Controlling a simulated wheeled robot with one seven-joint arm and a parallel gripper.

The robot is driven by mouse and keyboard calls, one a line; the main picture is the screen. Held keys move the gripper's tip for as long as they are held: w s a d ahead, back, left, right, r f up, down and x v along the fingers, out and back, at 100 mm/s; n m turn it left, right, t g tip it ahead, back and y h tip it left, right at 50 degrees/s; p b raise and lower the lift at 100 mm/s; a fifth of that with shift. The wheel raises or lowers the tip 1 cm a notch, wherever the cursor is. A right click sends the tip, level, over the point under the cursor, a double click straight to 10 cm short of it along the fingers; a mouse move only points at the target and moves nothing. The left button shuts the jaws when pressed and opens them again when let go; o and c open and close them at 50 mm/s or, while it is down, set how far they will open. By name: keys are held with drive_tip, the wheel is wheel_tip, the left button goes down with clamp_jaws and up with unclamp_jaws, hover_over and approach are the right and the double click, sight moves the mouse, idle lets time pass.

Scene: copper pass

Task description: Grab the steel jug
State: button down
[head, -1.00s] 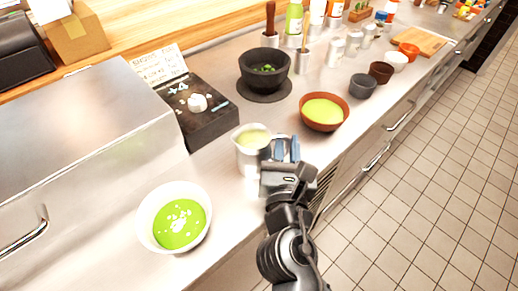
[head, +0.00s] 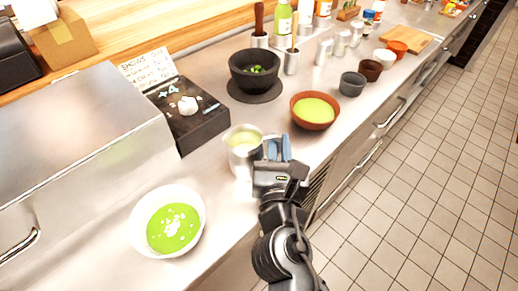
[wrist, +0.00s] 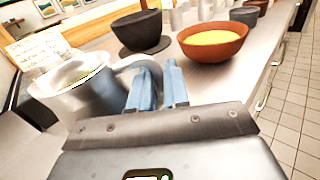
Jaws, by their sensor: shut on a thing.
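The steel jug (head: 241,160) stands upright on the steel counter, with pale yellow-green contents showing at its mouth. In the wrist view the jug (wrist: 88,98) is at the left, and its handle curves from the rim towards my fingers. My gripper (head: 274,148) is on the jug's right side, at the handle. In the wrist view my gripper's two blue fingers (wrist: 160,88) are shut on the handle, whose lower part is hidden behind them.
A white bowl of green soup (head: 170,224) stands in front, left of the jug. A black scale-like box (head: 184,118) is behind it. A brown bowl (head: 313,111) and a dark mortar (head: 254,72) stand beyond. Bare counter lies between the jug and these.

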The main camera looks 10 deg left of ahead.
drive_tip(key=shift+r, duration=0.2)
drive_tip(key=shift+r+p, duration=0.5)
drive_tip(key=shift+r, duration=0.6)
drive_tip(key=shift+r+p, duration=0.3)
drive_tip(key=shift+r, duration=0.65)
drive_tip(key=s+d+r+p, duration=0.1)
drive_tip(key=s+d+r, duration=0.5)
drive_tip(key=s, duration=0.3)
drive_tip(key=shift+s+r+p, duration=0.25)
drive_tip(key=shift+s+p, duration=0.1)
drive_tip(key=shift+s, duration=0.05)
drive_tip(key=shift+d, duration=0.1)
